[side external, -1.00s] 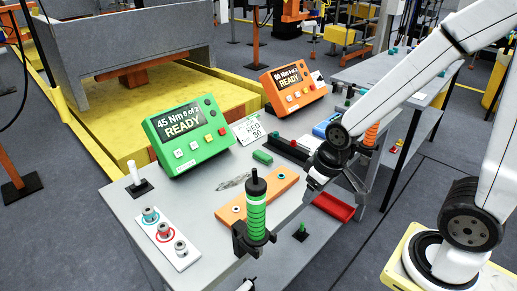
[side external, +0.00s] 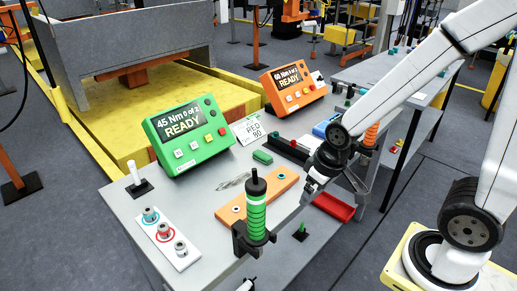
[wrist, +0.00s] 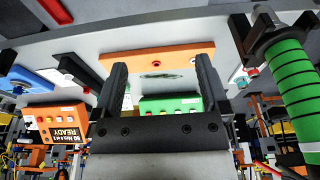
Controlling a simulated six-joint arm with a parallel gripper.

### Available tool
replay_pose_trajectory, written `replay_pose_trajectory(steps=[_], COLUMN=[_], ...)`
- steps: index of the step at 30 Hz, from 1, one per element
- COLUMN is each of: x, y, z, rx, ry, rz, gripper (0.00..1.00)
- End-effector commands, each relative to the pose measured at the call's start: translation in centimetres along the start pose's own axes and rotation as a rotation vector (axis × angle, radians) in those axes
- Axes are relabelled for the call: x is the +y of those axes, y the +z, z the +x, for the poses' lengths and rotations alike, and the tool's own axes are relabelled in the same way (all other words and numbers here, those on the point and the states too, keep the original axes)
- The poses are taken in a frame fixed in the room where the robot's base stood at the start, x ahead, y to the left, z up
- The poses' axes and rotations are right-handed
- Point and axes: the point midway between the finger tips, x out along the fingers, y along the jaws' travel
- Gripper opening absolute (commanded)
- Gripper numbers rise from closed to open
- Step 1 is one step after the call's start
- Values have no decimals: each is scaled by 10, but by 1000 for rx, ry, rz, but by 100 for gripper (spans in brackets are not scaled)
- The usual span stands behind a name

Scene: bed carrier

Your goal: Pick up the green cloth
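I cannot clearly make out a green cloth. A small, flat green piece (side external: 262,157) lies on the grey bench in the side external view, and I cannot tell whether it is cloth or a solid block. A grey, crumpled, thin thing (side external: 234,181) lies in front of it; it also shows in the wrist view (wrist: 158,76). My gripper (side external: 308,197) is above the bench's right edge, near the end of the orange plate (side external: 285,186). In the wrist view, the fingers of my gripper (wrist: 160,66) are wide apart with nothing between them.
A green-handled tool (side external: 257,218) stands upright in a holder at the bench's front edge. A green READY box (side external: 190,148) and an orange one (side external: 294,88) stand behind. A white card (side external: 250,129), a dark rail (side external: 289,149) and a red tray (side external: 333,206) are nearby.

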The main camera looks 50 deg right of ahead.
Motion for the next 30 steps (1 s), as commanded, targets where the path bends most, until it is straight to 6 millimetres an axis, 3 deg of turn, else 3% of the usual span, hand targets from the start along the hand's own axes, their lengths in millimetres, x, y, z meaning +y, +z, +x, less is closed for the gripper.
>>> replay_pose_trajectory(steps=[8, 14, 20, 30], x=[0, 4, 17, 61], y=[-1, -18, -61, -151], z=[0, 4, 14, 51], rx=[1, 6, 21, 62], ry=[0, -1, -4, -7], rz=[0, 4, 8, 10], gripper=[94, 94, 94, 94])
